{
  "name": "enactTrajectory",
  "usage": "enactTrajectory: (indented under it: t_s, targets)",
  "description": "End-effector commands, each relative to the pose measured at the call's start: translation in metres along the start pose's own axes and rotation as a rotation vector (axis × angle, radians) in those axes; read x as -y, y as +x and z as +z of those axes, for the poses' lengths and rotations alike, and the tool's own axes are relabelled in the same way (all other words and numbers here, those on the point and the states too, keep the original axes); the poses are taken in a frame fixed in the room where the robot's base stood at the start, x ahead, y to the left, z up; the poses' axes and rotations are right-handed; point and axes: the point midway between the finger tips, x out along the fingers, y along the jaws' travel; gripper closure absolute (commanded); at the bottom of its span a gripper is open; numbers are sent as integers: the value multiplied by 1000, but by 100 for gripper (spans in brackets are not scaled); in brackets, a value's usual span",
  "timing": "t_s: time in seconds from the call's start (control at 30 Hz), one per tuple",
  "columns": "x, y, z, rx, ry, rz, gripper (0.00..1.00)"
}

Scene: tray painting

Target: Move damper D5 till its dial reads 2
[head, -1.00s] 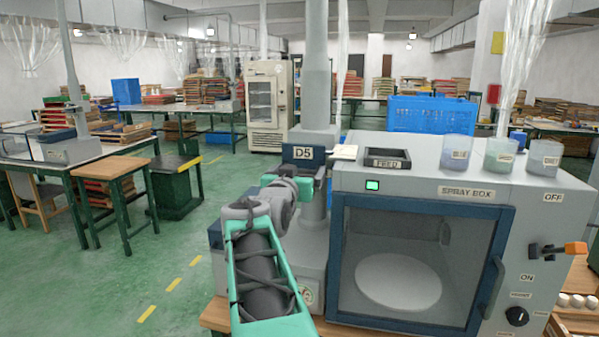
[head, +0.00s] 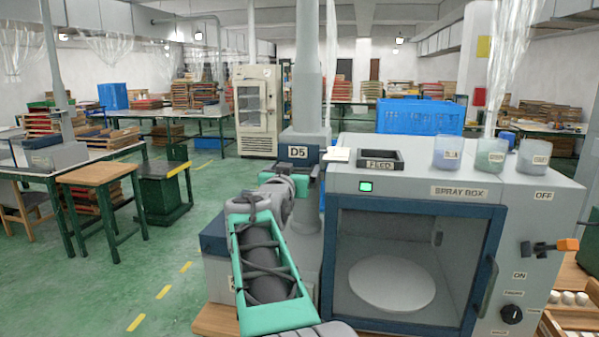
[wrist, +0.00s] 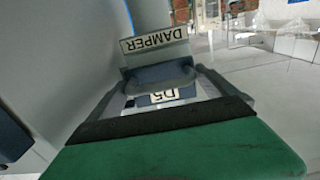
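Damper D5 shows in the head view as a dark blue block with a white D5 plate (head: 298,152), on the grey duct column left of the spray box. In the wrist view, the D5 plate (wrist: 163,97) appears upside down, below a rounded blue-grey bar (wrist: 160,76) and a DAMPER label (wrist: 154,40). My gripper (head: 305,170) is right at the damper, just below the D5 plate. In the wrist view, grey finger-like parts lie on both sides of the D5 plate. Whether they touch or hold the bar is unclear. I cannot make out any dial reading.
The spray box (head: 415,250) stands just right of my arm, with cups (head: 490,155) and a small dark tray (head: 380,160) on top. A blue crate (head: 420,115) is behind it. A wooden stool (head: 98,175) stands left, with open green floor between.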

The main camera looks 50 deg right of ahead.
Motion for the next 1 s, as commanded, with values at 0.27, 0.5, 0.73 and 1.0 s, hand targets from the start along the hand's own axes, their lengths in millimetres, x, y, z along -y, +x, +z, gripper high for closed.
enactTrajectory:
  t_s: [0.27,0.5,0.73,1.0]
  targets:
    - [-2,0,0,0,1,2,0]
    - [0,-36,1,-3,2,-1,0]
    - [1,-74,0,-1,2,-2,0]
    - [0,-78,0,1,0,1,0]
